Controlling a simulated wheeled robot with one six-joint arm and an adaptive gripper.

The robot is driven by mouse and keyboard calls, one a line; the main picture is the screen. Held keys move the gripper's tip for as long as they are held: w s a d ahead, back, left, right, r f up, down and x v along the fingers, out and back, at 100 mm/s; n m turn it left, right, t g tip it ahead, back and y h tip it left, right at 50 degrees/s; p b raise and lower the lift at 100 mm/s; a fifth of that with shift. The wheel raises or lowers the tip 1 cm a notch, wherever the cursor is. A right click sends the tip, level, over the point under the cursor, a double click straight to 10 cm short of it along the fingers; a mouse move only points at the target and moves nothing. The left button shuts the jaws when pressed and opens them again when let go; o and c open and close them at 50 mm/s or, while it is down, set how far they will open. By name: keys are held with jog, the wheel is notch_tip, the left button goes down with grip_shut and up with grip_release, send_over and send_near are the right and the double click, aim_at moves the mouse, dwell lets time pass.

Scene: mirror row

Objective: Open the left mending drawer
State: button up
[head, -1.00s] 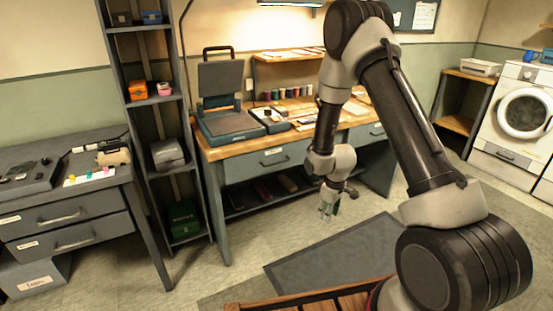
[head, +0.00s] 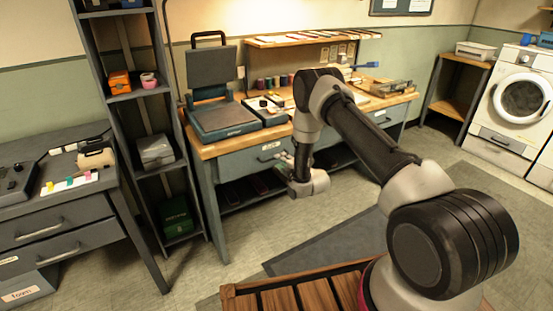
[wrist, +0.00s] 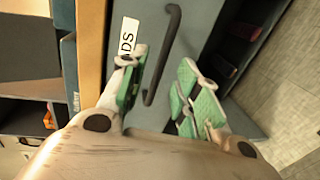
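The left mending drawer (head: 236,167) is a grey-blue front under the wooden worktop and looks closed. Its dark bar handle (wrist: 163,55) shows in the wrist view beside a white label (wrist: 128,38) ending in "DS". My gripper (wrist: 160,88) is open, with green pads on both fingers. The handle lies between the fingers in the picture; I see no contact and cannot tell the gap in depth. In the head view my gripper (head: 283,165) is in front of the drawer's right part and covers some of it.
The workbench top (head: 215,149) carries a press (head: 222,118) and thread spools. A second drawer (head: 384,125) is at the right. A shelf rack (head: 139,95) stands left of the bench. A dark mat (head: 330,240) lies on open floor; a slatted wooden deck (head: 290,292) is in front.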

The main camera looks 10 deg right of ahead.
jog(key=x, duration=0.5)
jog(key=shift+c, duration=0.5)
grip_shut()
